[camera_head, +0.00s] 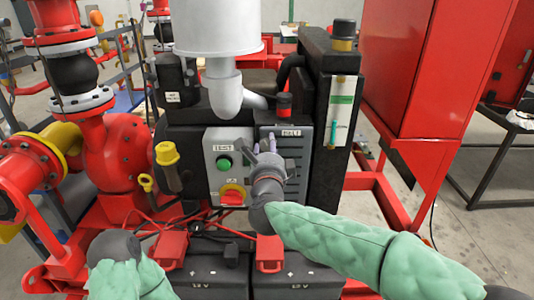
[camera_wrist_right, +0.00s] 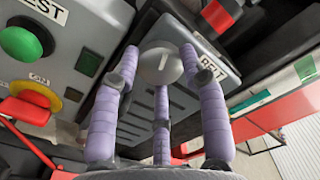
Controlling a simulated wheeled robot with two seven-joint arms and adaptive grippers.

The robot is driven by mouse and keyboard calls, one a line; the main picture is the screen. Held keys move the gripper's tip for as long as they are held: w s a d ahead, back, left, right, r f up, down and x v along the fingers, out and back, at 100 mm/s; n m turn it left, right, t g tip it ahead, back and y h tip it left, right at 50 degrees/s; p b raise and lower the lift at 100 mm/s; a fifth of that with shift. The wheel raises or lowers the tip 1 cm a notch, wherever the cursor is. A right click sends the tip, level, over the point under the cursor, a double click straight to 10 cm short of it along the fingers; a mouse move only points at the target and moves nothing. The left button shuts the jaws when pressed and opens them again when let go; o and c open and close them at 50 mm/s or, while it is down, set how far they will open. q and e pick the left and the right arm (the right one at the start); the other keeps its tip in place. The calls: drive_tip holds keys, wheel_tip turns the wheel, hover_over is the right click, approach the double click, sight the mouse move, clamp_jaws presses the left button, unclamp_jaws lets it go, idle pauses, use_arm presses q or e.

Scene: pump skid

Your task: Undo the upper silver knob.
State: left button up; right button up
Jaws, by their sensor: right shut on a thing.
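The upper silver knob (camera_wrist_right: 160,64) is a round, light grey knob with a raised bar. It sits at the top of a grey slatted panel (camera_wrist_right: 146,108), beside a partly covered white label. My right gripper (camera_wrist_right: 160,70) has lilac fingers with grey joints. It is shut on the knob, with fingertips at its left and right sides and a third finger below. In the head view my right gripper (camera_head: 267,150) is in front of the panel (camera_head: 300,160) and hides the knob. No lower silver knob can be made out. My left arm shows at the lower left, its fingers out of view.
Left of the panel is a grey box (camera_head: 211,168) with a green TEST button (camera_head: 224,164) and a red switch on yellow (camera_head: 232,195). Red-clamped batteries (camera_head: 205,280) stand below. A black upright with a sight tube (camera_head: 342,108) stands close on the right.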

drive_tip(key=shift+d+r+m, duration=0.1)
drive_tip(key=shift+d+m, duration=0.05)
drive_tip(key=shift+m, duration=0.7)
drive_tip(key=shift+d+m, duration=0.1)
drive_tip(key=shift+m, duration=0.75)
drive_tip(key=o, duration=0.9)
drive_tip(key=shift+f, duration=0.2)
drive_tip(key=shift+o, duration=1.2)
drive_tip(key=shift+d, duration=0.15)
drive_tip(key=shift+a, duration=0.2)
drive_tip(key=shift+s, duration=0.1)
